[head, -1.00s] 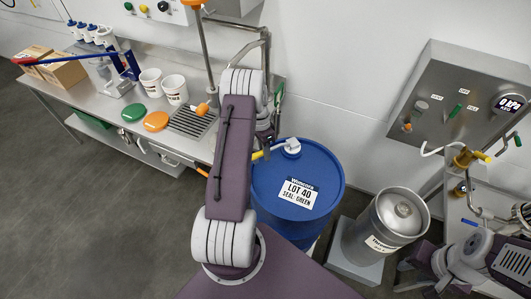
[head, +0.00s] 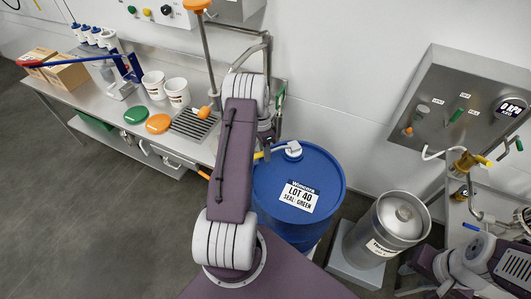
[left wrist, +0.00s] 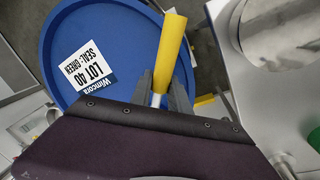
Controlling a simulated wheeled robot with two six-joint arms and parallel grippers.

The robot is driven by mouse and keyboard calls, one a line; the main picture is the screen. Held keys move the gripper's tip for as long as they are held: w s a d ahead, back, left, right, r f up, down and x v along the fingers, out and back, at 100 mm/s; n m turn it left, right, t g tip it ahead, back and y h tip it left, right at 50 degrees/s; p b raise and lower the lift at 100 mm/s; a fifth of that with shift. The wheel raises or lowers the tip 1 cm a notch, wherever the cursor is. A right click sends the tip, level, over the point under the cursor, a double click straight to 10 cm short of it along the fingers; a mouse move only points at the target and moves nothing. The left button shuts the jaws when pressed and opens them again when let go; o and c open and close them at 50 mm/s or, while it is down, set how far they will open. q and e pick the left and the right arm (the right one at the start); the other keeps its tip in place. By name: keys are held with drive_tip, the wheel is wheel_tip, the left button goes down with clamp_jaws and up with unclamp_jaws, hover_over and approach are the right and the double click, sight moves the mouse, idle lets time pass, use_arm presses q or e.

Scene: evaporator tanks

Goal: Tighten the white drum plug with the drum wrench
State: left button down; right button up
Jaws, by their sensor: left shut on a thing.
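The blue drum (head: 265,185) stands upright in the middle, labelled LOT 40, SEAL: GREEN. The white drum plug (head: 293,152) is on its lid near the back rim. The drum wrench (head: 277,149) has a pale shaft and a yellow handle; its far end lies over the plug, and I cannot tell how fully it is seated. The yellow handle (left wrist: 172,45) shows large in the left wrist view. My left gripper (left wrist: 160,84) is shut on the wrench there; in the head view my arm mostly hides it. My right arm is at the lower right; its jaws are not clearly visible.
A steel keg (head: 385,228) stands close right of the drum on a pale base. A steel bench (head: 95,95) with buckets (head: 177,92) and green and orange lids (head: 158,123) is at left. A wall panel with valves (head: 460,105) is at right. Floor at lower left is clear.

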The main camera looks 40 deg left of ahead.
use_arm(q)
drive_tip(key=shift+w+a+r+p, duration=0.1)
drive_tip(key=shift+w+r+p, duration=0.05)
drive_tip(key=shift+r+p, duration=1)
drive_tip(key=shift+w+a+r+p, duration=0.1)
drive_tip(key=shift+r+p, duration=0.65)
drive_tip(key=shift+r, duration=0.7)
drive_tip(key=shift+s+r, duration=0.1)
drive_tip(key=shift+r, duration=0.15)
drive_tip(key=shift+s, duration=0.3)
drive_tip(key=shift+f, duration=0.1)
